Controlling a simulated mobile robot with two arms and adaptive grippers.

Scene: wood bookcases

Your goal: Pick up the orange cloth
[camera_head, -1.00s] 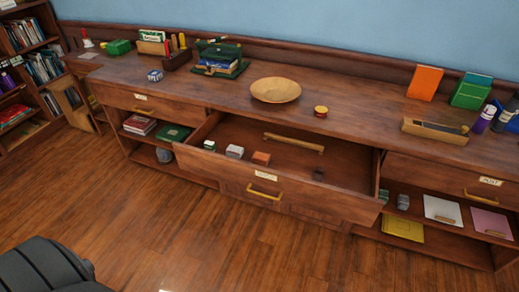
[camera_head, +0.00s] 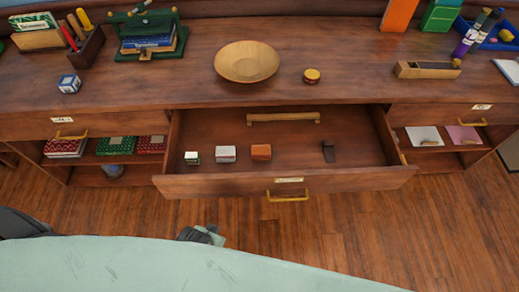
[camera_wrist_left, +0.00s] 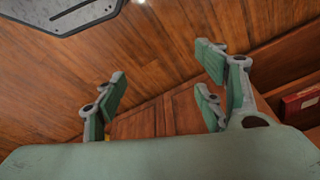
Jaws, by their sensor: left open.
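A small orange block-shaped item (camera_head: 261,152), perhaps the folded orange cloth, lies in the open drawer (camera_head: 345,182), right of a white-and-red box (camera_head: 225,154). I cannot tell its material. In the left wrist view my left gripper (camera_wrist_left: 160,85) is open, its green-padded fingers apart and empty above the wooden floor. In the head view a small part of a gripper (camera_head: 202,236) shows past my pale green arm, in front of and below the drawer, apart from the orange item. My right gripper is not in view.
A wooden bowl (camera_head: 247,62), a round yellow-and-red tin (camera_head: 311,76) and an upright orange panel (camera_head: 398,14) stand on the counter above. The drawer's back right is clear.

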